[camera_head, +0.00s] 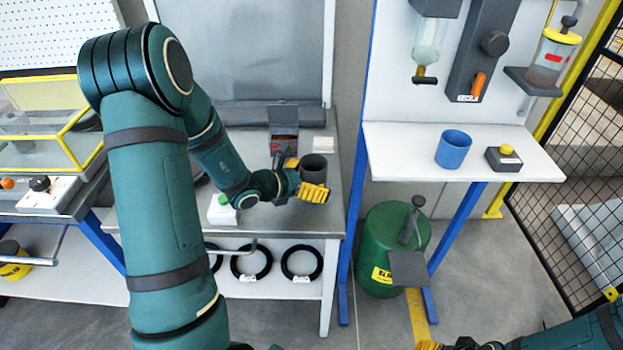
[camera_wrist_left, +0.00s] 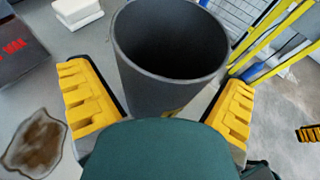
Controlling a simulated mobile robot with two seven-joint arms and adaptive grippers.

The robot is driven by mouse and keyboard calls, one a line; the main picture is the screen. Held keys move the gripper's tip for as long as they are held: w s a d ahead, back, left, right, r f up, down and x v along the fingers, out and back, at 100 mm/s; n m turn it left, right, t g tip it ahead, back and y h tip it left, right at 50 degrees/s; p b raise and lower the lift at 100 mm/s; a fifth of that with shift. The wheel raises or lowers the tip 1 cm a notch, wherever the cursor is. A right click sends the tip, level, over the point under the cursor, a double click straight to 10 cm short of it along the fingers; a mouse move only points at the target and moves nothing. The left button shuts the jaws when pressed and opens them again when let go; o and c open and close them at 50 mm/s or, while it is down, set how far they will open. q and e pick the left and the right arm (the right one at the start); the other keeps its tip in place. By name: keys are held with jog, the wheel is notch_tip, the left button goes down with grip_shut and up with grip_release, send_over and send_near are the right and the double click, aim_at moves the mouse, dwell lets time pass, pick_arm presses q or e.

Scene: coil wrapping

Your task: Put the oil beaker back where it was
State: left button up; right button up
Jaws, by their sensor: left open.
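A dark grey beaker (camera_head: 313,167), which I take for the oil beaker, is upright near the right edge of the grey workbench (camera_head: 312,222). In the left wrist view the beaker (camera_wrist_left: 170,45) is between my left gripper's yellow fingers (camera_wrist_left: 160,112), with its dark open mouth towards the camera. My left gripper (camera_head: 303,178) is open around it. Its base is hidden, so I cannot tell contact with the bench. Of my right gripper, only a yellow tip (camera_head: 429,345) shows at the bottom edge, and its opening cannot be told.
A brown oily stain (camera_wrist_left: 35,143) lies on the bench. A dark device (camera_head: 284,137), a white block (camera_head: 323,145) and a green-button box (camera_head: 222,209) are near the arm. The white shelf at right (camera_head: 390,150) holds a blue cup (camera_head: 453,149) and a yellow-button box (camera_head: 505,158).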

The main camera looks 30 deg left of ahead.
pick_arm(q)
jog(key=shift+r, duration=0.2)
jog(key=p+v, duration=0.2)
jog(key=v, duration=1)
